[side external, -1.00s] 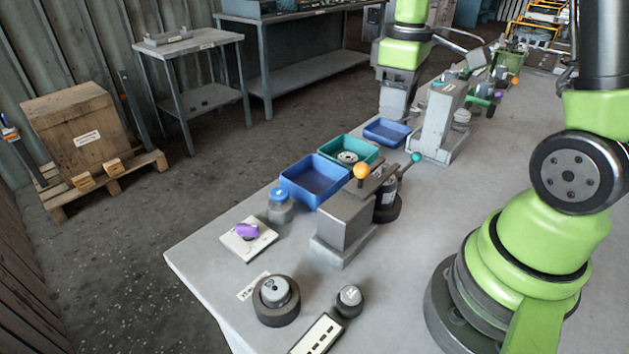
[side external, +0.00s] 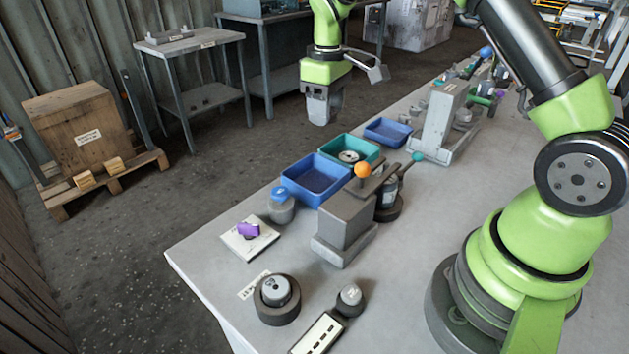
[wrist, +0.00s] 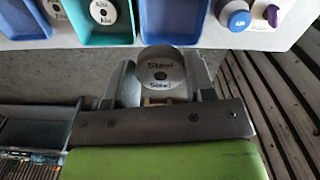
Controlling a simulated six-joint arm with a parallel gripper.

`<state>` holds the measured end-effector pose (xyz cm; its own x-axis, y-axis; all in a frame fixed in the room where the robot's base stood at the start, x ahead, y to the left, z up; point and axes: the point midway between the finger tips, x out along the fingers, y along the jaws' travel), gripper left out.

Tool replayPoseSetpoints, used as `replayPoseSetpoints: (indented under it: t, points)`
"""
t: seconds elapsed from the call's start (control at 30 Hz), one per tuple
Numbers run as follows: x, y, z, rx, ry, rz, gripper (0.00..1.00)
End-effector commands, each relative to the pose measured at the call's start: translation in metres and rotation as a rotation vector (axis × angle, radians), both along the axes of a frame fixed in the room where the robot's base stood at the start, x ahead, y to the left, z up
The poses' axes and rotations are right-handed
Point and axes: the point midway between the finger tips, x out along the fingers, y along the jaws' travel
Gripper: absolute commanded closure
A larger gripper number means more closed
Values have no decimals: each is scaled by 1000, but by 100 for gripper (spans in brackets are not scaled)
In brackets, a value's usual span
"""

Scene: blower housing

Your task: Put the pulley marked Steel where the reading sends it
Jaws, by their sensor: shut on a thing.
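The grey pulley marked Steel (wrist: 161,72) is held between the two fingers of my gripper (wrist: 163,82) in the wrist view, its lettered face showing. In the side view my gripper (side external: 322,118) hangs raised behind the trays; the pulley is hard to make out there. A teal tray (side external: 371,149) holds a round pulley (side external: 349,156), whose lettering seems to read "Alu" in the wrist view (wrist: 103,12). A blue tray (side external: 300,180) in front of it looks empty. Another blue tray (side external: 387,131) stands farther back.
A grey fixture with an orange knob (side external: 362,170) stands beside the trays.

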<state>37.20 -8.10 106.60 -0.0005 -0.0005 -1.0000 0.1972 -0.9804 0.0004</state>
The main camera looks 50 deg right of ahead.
Motion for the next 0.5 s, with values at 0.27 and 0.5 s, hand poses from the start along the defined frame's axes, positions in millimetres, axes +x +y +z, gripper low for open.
replayPoseSetpoints:
  t: [0.27,0.5]
  points:
    - [5,3,-23,1,3,-1,79]
    - [5,2,-51,1,1,-1,79]
